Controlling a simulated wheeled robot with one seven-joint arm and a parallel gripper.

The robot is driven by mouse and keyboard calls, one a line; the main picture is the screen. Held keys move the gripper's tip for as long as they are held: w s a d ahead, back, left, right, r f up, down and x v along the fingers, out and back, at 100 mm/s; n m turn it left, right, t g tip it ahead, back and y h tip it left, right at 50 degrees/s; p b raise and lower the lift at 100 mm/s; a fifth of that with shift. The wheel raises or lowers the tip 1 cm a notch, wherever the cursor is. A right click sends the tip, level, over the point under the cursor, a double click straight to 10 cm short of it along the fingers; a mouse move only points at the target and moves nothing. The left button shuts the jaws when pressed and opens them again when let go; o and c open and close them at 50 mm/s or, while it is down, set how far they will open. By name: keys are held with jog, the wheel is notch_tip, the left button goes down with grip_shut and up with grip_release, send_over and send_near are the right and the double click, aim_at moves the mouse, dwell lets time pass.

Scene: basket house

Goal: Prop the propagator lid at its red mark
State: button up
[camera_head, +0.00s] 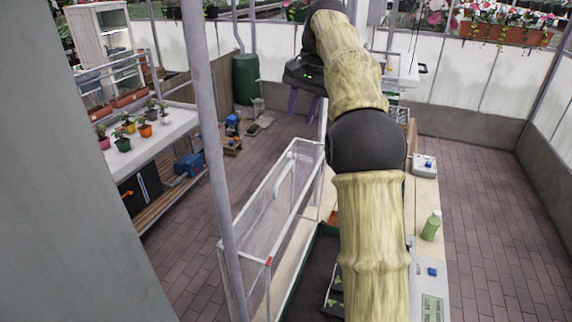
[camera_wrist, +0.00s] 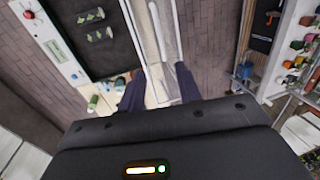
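The propagator lid (camera_head: 262,203) is a clear panel box with a white frame and a pale curved handle (camera_head: 283,179). It stands raised along the left side of the dark propagator tray (camera_head: 300,275). A small red mark (camera_head: 268,261) shows at its near corner. In the wrist view the lid (camera_wrist: 166,30) runs up beside the dark tray (camera_wrist: 85,52). My gripper (camera_head: 303,108) hangs above the lid's far end, apart from it as far as I can tell. Its two purple fingers are spread with nothing between them, also in the wrist view (camera_wrist: 159,75). My arm hides part of the tray.
A green bottle (camera_head: 431,226) and a white box with a blue knob (camera_head: 424,166) stand on the bench to the right. Potted plants (camera_head: 127,128) line a white bench at left. A grey post (camera_head: 207,120) rises near the lid. Brick floor is clear at right.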

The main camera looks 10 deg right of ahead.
aim_at(285, 171)
jog(key=x, duration=1.7)
jog(key=shift+f, duration=0.2)
jog(key=shift+c, duration=0.2)
grip_shut()
